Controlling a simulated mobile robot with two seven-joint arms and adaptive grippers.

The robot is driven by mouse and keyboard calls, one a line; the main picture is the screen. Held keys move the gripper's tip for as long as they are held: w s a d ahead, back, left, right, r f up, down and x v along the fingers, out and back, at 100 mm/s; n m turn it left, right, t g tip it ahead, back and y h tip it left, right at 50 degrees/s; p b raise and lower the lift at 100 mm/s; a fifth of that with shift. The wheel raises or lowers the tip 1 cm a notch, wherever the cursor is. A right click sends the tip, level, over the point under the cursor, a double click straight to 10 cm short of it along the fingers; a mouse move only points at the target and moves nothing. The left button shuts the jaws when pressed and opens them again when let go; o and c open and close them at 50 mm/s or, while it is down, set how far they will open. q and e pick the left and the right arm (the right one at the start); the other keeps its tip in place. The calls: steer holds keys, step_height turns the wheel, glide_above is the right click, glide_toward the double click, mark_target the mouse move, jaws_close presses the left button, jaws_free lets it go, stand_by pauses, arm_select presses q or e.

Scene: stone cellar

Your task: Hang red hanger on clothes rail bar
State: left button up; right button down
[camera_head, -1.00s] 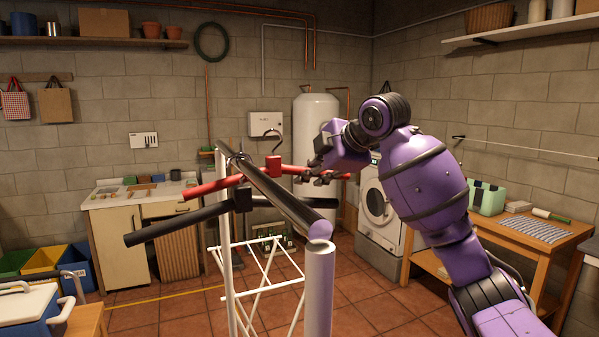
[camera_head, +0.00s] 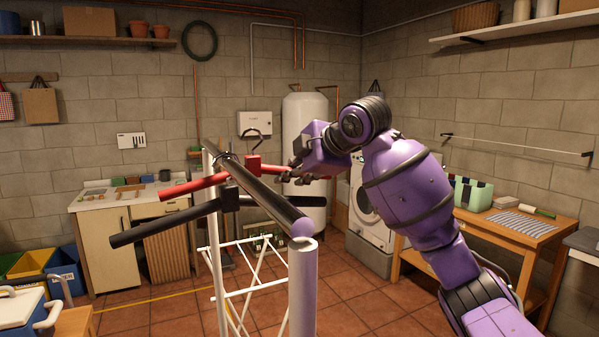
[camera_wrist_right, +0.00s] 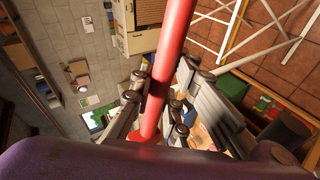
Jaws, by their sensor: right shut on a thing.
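The red hanger (camera_head: 188,187) is held level, a long red bar with a red centre block and a dark hook standing up from it. My right gripper (camera_head: 298,175) is shut on its right arm; in the right wrist view the red bar (camera_wrist_right: 170,50) runs between the fingers. The dark clothes rail bar (camera_head: 270,196) slopes toward me on white posts. The red hanger crosses it in the picture, with the hook (camera_head: 258,140) showing above and right of the bar. I cannot tell whether they touch. My left gripper is out of view.
A black hanger (camera_head: 165,226) hangs on the rail bar, just below the red one. A white post (camera_head: 302,285) stands at the near end. A washing machine (camera_head: 368,215) and wooden table (camera_head: 500,230) are at right.

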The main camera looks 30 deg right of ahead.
mark_target(277, 173)
steer(key=shift+a, duration=2.3)
steer(key=shift+a+f, duration=0.35)
steer(key=shift+a, duration=0.35)
steer(key=shift+a+f, duration=0.75)
steer(key=shift+a, duration=0.05)
steer(key=c, duration=1.6)
jaws_free()
